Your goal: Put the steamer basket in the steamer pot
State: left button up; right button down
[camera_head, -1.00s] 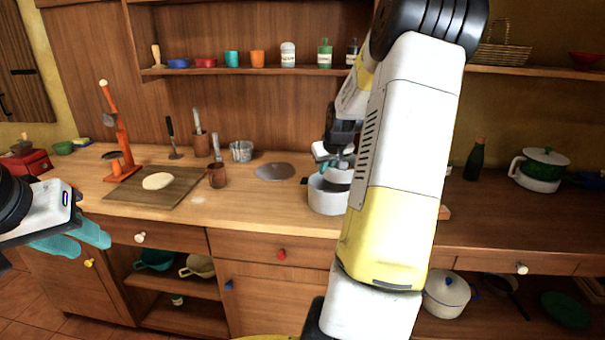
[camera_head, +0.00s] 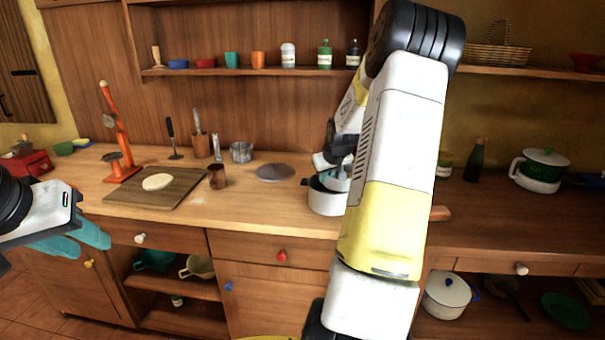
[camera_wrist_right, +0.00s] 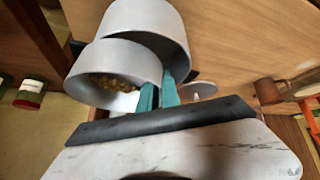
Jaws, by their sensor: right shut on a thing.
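The steamer pot (camera_head: 325,202) is a pale round pot with a dark side handle on the wooden counter, partly hidden by my right arm. It also shows in the right wrist view (camera_wrist_right: 160,22). The steamer basket (camera_wrist_right: 95,62) is a pale round vessel with small yellow-brown pieces inside. My right gripper (camera_wrist_right: 160,92) is shut on its rim. In the head view the basket (camera_head: 337,184) is at the pot's mouth; in the wrist view it overlaps the pot's opening. I cannot tell how deep it is. My left gripper (camera_head: 85,238) is open and empty at the far left.
A round metal disc (camera_head: 275,172) lies left of the pot. A brown cup (camera_head: 217,176), a metal tin (camera_head: 241,152) and a cutting board (camera_head: 140,192) with dough stand further left.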

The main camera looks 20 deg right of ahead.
jog(key=shift+f, duration=0.15)
jog(key=c, duration=1.6)
grip_release()
jog(key=shift+o, duration=0.2)
